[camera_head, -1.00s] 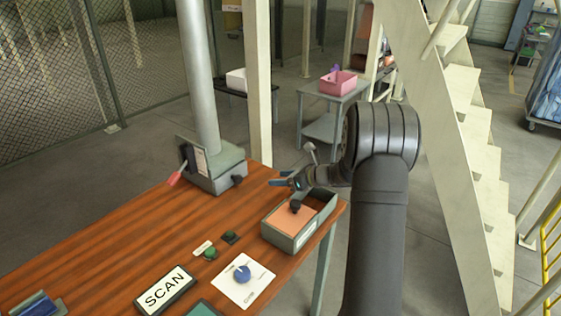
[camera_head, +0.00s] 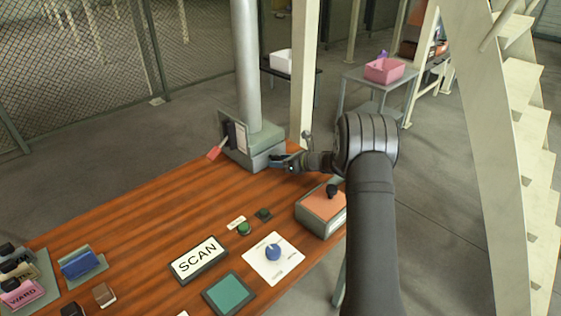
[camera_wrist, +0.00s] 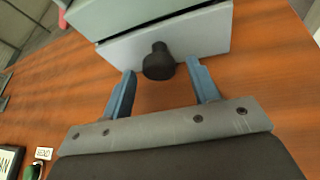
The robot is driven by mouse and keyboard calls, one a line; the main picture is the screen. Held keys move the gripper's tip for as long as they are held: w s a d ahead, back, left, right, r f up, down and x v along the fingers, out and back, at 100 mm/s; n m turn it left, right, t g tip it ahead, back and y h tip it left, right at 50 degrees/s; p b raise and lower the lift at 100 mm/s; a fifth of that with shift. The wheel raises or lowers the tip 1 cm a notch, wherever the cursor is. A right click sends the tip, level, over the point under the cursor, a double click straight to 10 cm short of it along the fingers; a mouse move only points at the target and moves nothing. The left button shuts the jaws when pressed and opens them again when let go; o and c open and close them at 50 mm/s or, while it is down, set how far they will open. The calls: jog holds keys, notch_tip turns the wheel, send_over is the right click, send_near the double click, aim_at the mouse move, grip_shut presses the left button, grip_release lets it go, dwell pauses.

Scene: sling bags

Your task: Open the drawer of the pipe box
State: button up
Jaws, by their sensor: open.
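The pipe box (camera_head: 262,139) is a grey-green box at the foot of the vertical pipe (camera_head: 246,60), near the table's back edge. In the wrist view its light grey drawer front (camera_wrist: 205,32) fills the top, with a thin dark seam above it. A black round knob (camera_wrist: 159,62) sticks out of the drawer front. My gripper (camera_head: 277,163) is at the box's right side. In the wrist view my open gripper (camera_wrist: 160,67) has its blue fingertips on either side of the knob, with visible gaps. The knob is hidden behind my gripper in the head view.
A red-handled lever (camera_head: 216,150) is on the pipe box's left.

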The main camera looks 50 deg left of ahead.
jog(key=shift+a+f, duration=0.1)
jog(key=shift+a, duration=0.15)
grip_shut()
jog(key=d, duration=0.5)
grip_release()
